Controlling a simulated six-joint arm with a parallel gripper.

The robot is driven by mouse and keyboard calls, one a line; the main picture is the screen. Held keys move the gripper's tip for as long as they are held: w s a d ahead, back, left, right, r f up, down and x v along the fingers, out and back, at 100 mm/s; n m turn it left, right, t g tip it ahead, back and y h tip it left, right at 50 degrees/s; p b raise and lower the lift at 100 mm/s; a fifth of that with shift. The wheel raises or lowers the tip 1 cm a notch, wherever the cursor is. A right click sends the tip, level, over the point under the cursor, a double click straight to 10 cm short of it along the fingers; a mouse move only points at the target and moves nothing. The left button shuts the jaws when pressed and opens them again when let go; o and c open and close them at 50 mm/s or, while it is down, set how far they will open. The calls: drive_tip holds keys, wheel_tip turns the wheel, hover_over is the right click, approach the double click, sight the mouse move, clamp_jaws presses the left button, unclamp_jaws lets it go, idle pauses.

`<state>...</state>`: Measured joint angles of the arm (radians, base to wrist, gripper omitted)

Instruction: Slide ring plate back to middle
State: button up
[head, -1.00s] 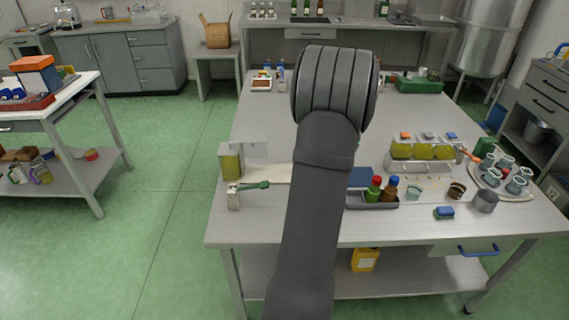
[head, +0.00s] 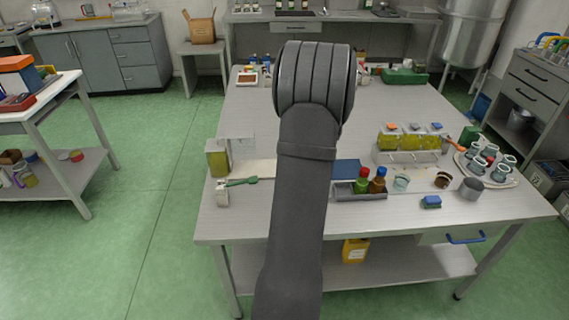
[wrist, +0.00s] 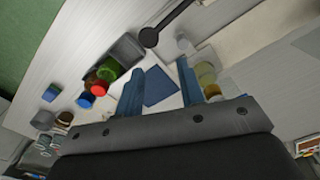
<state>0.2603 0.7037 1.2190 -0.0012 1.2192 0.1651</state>
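I cannot pick out a ring plate for certain. A pale flat board (head: 262,168) lies on the table, partly hidden behind my arm; it also shows in the wrist view. A blue square (wrist: 160,88) lies there between my fingers as seen from the wrist, and also shows right of my arm in the head view (head: 346,170). My gripper (wrist: 160,66) has two blue fingers standing apart, with nothing seen held between them. My arm hides the gripper in the head view. An oval plate (head: 507,183) with several glasses stands at the right.
A grey tray (head: 352,196) holds bottles with red and blue caps. A yellow-green container (head: 217,159) and a green-handled tool (head: 241,181) are left of my arm. A rack (head: 405,157), a blue block (head: 431,202) and a grey cup (head: 470,188) stand right. The table's far middle is clear.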

drive_tip(key=shift+o, duration=0.5)
drive_tip(key=w+n, duration=0.1)
drive_tip(key=w+a+r+n, duration=0.1)
drive_tip(key=w, duration=0.1)
drive_tip(key=w+a, duration=0.1)
drive_tip(key=shift+w+a+r+n, duration=0.2)
drive_tip(key=shift+w+r+n, duration=0.05)
drive_tip(key=shift+r+n, duration=0.15)
wheel_tip(320, 180, down, 17)
drive_tip(key=shift+f, duration=0.1)
clamp_jaws()
